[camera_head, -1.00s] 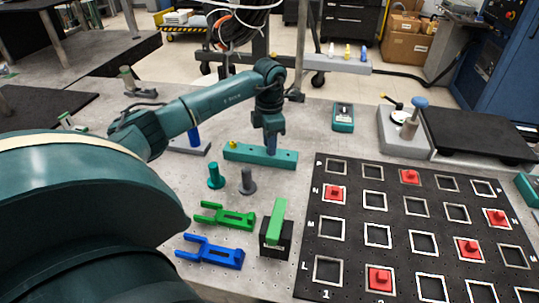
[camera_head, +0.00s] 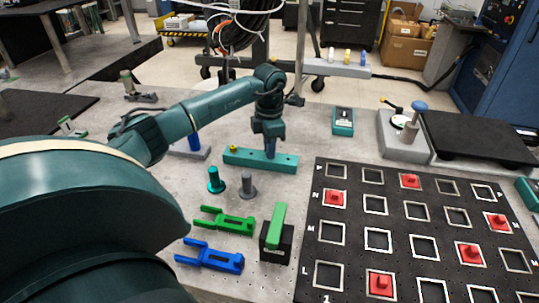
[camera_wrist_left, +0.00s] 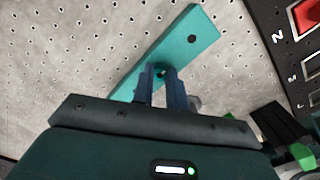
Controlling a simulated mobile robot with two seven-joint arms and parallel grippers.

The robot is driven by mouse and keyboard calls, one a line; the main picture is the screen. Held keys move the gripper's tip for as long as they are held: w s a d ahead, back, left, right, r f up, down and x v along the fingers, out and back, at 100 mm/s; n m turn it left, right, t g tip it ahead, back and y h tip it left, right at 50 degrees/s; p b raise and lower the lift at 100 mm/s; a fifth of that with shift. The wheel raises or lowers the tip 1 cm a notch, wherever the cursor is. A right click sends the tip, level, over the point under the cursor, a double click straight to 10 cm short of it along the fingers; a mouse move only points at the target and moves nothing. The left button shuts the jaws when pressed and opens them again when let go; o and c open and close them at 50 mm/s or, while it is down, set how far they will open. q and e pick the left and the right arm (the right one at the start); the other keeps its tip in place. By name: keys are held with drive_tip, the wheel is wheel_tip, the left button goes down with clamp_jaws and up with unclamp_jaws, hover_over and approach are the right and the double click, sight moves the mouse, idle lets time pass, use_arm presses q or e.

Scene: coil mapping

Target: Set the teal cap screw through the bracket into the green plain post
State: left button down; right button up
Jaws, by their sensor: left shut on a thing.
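My left gripper (camera_head: 271,150) points down at the middle of a long teal bar (camera_head: 285,163), with its fingertips close together. In the left wrist view the fingertips (camera_wrist_left: 163,78) meet over the teal bar (camera_wrist_left: 188,50), around a small dark teal part that is mostly hidden. A teal flanged cylinder (camera_head: 215,181), perhaps the teal cap screw, stands upright on the table in front of the bar. A green forked piece (camera_head: 232,220) lies flat. A green bar (camera_head: 278,224) rests on a black block (camera_head: 275,249). I cannot tell which is the green plain post. My right gripper is out of view.
A grey flanged cylinder (camera_head: 248,187) stands beside the teal one. A blue forked piece (camera_head: 215,257) lies in front. A yellow knob (camera_head: 234,149) is at the bar's left end. A black grid board (camera_head: 348,215) with red pieces fills the right.

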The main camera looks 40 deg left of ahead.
use_arm(q)
drive_tip(key=shift+r, duration=0.2)
drive_tip(key=shift+r+p, duration=0.25)
drive_tip(key=shift+p, duration=0.1)
drive_tip(key=shift+r, duration=0.1)
drive_tip(key=shift+r+p, duration=1)
drive_tip(key=shift+r, duration=0.1)
drive_tip(key=shift+r+p, duration=1.45)
drive_tip(key=shift+r, duration=0.35)
drive_tip(key=shift+f, duration=0.1)
